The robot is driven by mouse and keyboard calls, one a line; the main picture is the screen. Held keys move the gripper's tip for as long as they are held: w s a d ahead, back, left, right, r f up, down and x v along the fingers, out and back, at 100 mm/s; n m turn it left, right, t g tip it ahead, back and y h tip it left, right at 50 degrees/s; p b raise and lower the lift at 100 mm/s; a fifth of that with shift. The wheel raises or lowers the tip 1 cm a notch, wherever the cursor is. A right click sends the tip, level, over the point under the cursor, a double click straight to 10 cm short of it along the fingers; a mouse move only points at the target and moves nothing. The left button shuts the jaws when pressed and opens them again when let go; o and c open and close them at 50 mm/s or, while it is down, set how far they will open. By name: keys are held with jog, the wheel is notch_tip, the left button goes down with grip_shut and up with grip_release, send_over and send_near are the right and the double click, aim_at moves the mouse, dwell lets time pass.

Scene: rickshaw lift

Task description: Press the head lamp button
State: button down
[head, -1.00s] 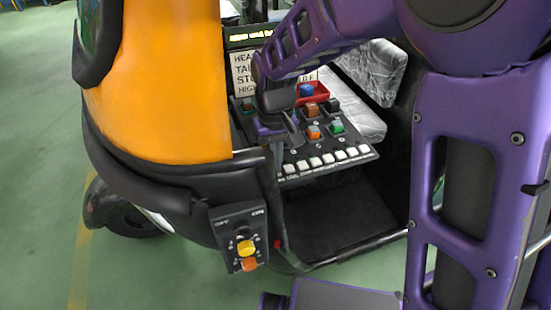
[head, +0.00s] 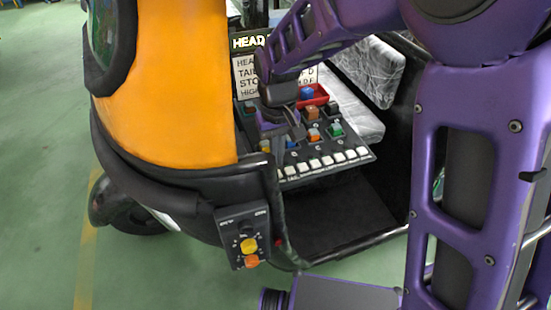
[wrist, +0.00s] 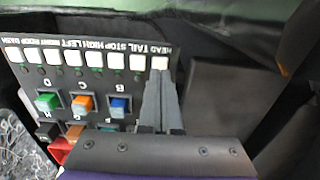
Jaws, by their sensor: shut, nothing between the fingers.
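The control panel (head: 330,160) has a row of white buttons along its near edge. In the wrist view the labels appear upside down, and the button under HEAD (wrist: 160,62) is the rightmost of the row. My gripper (wrist: 161,77) is shut and empty, with its fingertips right at the near edge of this button; I cannot tell whether they touch it. A display (head: 250,42) behind the panel reads HEAD, partly hidden by my arm.
Blue, orange and green buttons (head: 335,130) and a red tray (head: 314,94) sit behind the white row. A black switch box with yellow and orange knobs (head: 243,236) hangs on the front edge. The orange body panel (head: 185,90) stands close on the left.

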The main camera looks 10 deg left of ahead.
aim_at(277, 173)
notch_tip(277, 173, up, 10)
jog(key=p, duration=0.1)
jog(key=shift+w, duration=0.1)
dwell(0.7)
